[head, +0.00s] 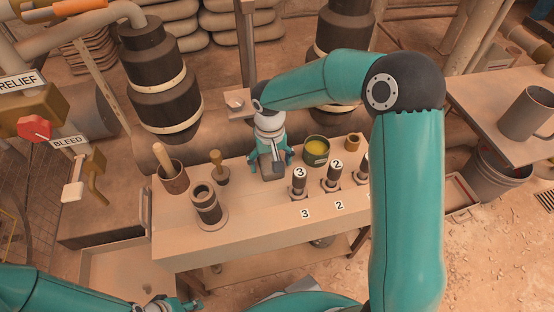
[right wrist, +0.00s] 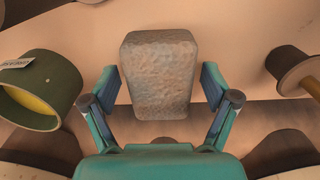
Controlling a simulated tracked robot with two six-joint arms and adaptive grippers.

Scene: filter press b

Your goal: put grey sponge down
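The grey sponge (head: 271,168) is a small block at the bench's back edge, under my right gripper (head: 271,161). In the right wrist view the sponge (right wrist: 160,75) lies between the two fingers (right wrist: 160,88), with a narrow gap on each side. The right gripper looks open around it, low over the bench top. The sponge appears to rest on the bench, though its underside is hidden. My left gripper (head: 176,304) is at the bottom edge of the head view, partly cut off, its finger state unclear.
The bench (head: 250,225) holds a green tin with yellow contents (head: 316,150), dark numbered pegs (head: 299,181), a wooden-handled stamp (head: 218,168), a cup with a stick (head: 173,178) and a dark cylinder on a flange (head: 207,205). The front bench strip is clear.

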